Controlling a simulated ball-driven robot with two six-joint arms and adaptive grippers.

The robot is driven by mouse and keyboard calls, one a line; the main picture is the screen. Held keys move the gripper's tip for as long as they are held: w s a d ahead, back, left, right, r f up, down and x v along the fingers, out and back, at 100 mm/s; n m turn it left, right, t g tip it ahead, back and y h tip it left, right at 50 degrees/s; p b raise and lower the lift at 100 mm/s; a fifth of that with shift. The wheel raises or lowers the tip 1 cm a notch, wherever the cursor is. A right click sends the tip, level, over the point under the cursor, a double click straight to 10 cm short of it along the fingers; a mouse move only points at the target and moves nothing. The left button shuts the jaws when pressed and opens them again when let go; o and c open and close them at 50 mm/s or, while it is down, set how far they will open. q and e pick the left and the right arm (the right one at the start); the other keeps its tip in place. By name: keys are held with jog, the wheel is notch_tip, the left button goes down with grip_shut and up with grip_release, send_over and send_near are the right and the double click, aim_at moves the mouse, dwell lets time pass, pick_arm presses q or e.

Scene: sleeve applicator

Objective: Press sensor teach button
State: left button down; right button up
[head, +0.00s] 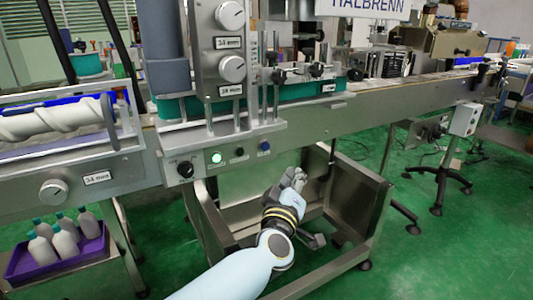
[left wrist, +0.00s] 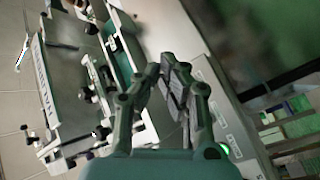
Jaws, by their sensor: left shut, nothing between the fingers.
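The control panel on the front of the applicator carries a black knob (head: 185,169), a lit green button (head: 217,157), a small dark button (head: 239,151) and a blue button (head: 264,146). I cannot tell from labels which one is the sensor teach button. My left gripper (head: 294,178) is below and right of the blue button, apart from the panel. Its fingers (left wrist: 172,68) are shut and empty in the left wrist view. A green light (left wrist: 225,149) shows there beside the right finger. My right gripper is in neither view.
The conveyor's metal side rail (head: 345,118) runs above my left gripper. An open steel frame (head: 355,200) stands around and below it. A purple crate of bottles (head: 85,251) is at lower left. A grey box on a stand (head: 464,119) is at right. Green floor is open between.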

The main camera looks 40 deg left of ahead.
aim_at(265, 147)
pick_arm(q)
jog(key=shift+w+a+r, duration=0.1)
jog(key=shift+a+r, duration=0.05)
jog(key=shift+r, duration=0.3)
jog(key=shift+w+a+b, duration=0.1)
jog(key=shift+w+a, duration=0.45)
jog(key=shift+a, duration=0.8)
jog(key=shift+w+a+b, duration=0.15)
jog(key=shift+w+a, duration=0.45)
jog(key=shift+a, duration=0.75)
jog(key=shift+w+a+b, duration=0.1)
jog(key=shift+w+a, duration=0.45)
jog(key=shift+a, duration=0.8)
jog(key=shift+w+a, duration=0.15)
jog(key=shift+a, duration=0.25)
